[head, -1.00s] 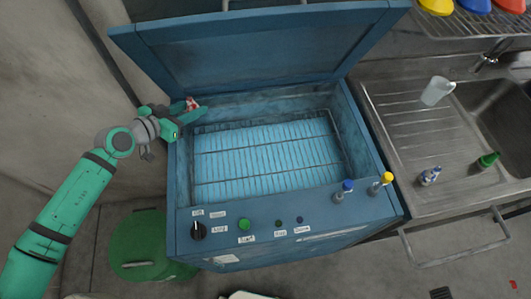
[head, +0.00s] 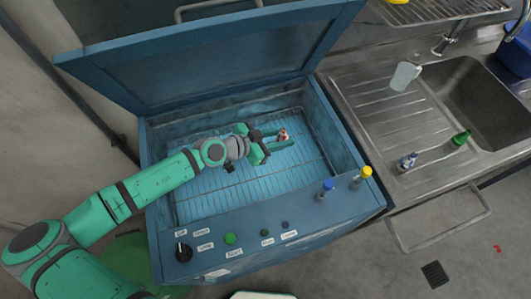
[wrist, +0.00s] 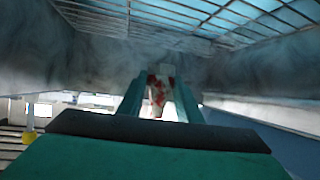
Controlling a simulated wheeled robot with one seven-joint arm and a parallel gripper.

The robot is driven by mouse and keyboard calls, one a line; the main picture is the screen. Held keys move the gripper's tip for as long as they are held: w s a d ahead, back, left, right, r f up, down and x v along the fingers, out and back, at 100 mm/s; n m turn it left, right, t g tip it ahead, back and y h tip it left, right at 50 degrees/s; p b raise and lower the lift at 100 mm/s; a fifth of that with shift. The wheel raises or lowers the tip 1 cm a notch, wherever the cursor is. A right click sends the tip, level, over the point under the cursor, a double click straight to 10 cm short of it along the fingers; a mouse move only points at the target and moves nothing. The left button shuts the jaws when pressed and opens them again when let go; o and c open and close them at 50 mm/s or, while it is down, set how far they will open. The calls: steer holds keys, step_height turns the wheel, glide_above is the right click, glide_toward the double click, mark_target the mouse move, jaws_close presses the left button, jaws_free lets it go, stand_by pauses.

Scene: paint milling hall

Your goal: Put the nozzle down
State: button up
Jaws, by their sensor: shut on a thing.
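My gripper (head: 272,141) is shut on a small white and red nozzle (head: 283,135). In the head view it is over the wire rack inside the open blue washer cabinet. The nozzle also shows between the two green fingers in the wrist view (wrist: 160,92). I cannot tell whether the nozzle touches the rack. The rack (head: 215,180) fills the floor of the basin and shows no other object on it.
The cabinet's lid (head: 215,62) stands open at the back. The sink counter (head: 365,110) at right holds a jug (head: 404,76) and small bottles.

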glide_above(280, 153)
step_height(280, 153, down, 4)
steer(key=shift+s+f, duration=0.1)
steer(key=shift+f, duration=1.65)
steer(key=o, duration=1)
steer(key=shift+o, duration=0.2)
steer(key=v, duration=1.2)
steer(key=shift+a, duration=0.1)
